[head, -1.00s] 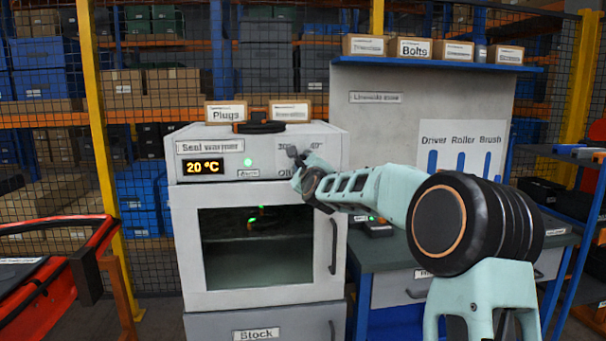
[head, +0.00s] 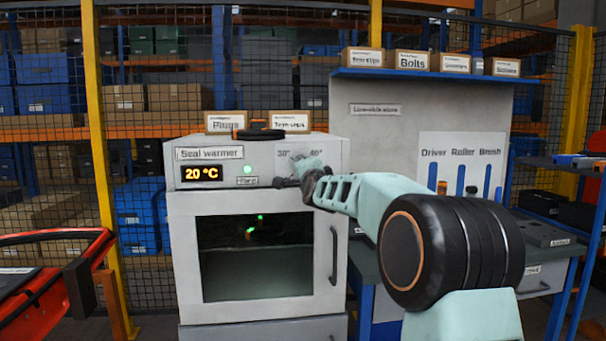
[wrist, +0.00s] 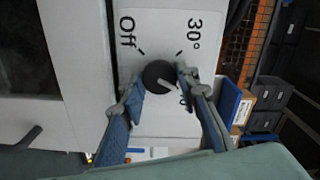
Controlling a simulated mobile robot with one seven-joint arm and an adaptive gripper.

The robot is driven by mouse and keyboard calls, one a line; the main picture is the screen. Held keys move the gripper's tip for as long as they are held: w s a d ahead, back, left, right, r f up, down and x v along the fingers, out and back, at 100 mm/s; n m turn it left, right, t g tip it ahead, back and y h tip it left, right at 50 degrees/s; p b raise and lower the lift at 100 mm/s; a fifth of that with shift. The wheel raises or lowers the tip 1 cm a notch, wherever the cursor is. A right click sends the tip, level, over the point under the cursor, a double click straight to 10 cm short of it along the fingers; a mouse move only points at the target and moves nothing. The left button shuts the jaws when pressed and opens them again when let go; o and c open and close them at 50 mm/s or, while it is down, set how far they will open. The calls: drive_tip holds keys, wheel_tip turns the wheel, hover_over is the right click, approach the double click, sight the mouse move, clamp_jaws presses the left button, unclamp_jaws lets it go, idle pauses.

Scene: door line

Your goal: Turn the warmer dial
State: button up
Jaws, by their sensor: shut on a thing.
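The seal warmer (head: 190,225) is a pale cabinet with a glazed door and a display (head: 201,173) reading 20 °C. Its dial (wrist: 160,76) is a round black knob with a pale pointer line, seen in the wrist view. The line slants to the lower right there, toward a partly hidden label ending in 0. Off is at the upper left of the dial, 30° at the upper right. My gripper (wrist: 161,87) is shut on the dial, one finger on each side. In the head view, my gripper (head: 292,178) covers the dial.
Boxes (head: 226,122) and a dark ring-shaped item (head: 259,134) lie on top of the warmer. The door handle (head: 334,255) is below my arm. A workbench with a tool panel (head: 461,165) stands at right; a red frame (head: 50,290) is at left.

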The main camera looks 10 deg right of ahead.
drive_tip(key=shift+a+n+b, duration=0.15)
drive_tip(key=shift+n+b, duration=1.3)
drive_tip(key=shift+n, duration=6.65)
drive_tip(key=shift+a+n+b, duration=0.1)
drive_tip(key=shift+n+b, duration=1.35)
drive_tip(key=shift+n, duration=6.65)
drive_tip(key=o, duration=1.2)
drive_tip(key=shift+c, duration=0.2)
drive_tip(key=shift+s, duration=0.15)
